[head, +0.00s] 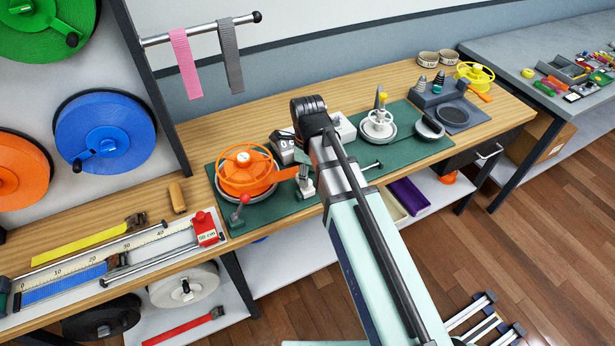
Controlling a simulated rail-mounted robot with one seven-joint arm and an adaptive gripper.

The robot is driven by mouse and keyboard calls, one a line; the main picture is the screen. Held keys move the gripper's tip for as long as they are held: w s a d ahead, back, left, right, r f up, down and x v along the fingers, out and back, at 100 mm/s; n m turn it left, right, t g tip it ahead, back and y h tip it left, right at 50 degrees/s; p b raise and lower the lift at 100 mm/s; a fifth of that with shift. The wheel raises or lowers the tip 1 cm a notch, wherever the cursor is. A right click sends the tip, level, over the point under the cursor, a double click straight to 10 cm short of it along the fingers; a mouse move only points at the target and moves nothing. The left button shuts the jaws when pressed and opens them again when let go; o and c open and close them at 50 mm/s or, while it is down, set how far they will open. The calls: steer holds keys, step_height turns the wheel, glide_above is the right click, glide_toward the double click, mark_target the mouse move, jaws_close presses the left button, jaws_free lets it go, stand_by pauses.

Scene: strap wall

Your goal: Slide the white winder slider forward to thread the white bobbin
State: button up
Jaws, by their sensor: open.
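The white bobbin (377,122) stands on a round light base at the right part of the green mat (421,149). A yellow-tipped post (382,100) rises at it. A short metal rod (370,166) with a dark end shows in front of it, beside my arm. I cannot tell which part is the white winder slider; my arm crosses the mat to the left of the bobbin and covers part of that area. My arm's far end, dark and ribbed, is left of the bobbin. My gripper's fingers do not show.
An orange bobbin (246,171) with a red-knobbed lever (239,213) stands on the mat's left. A yellow wheel (475,75) and a dark fixture (440,96) are at the far right. A strap-measuring rail (130,247) lies left. Straps (186,62) hang from a bar.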

steer(key=shift+f, duration=1.55)
jaws_close()
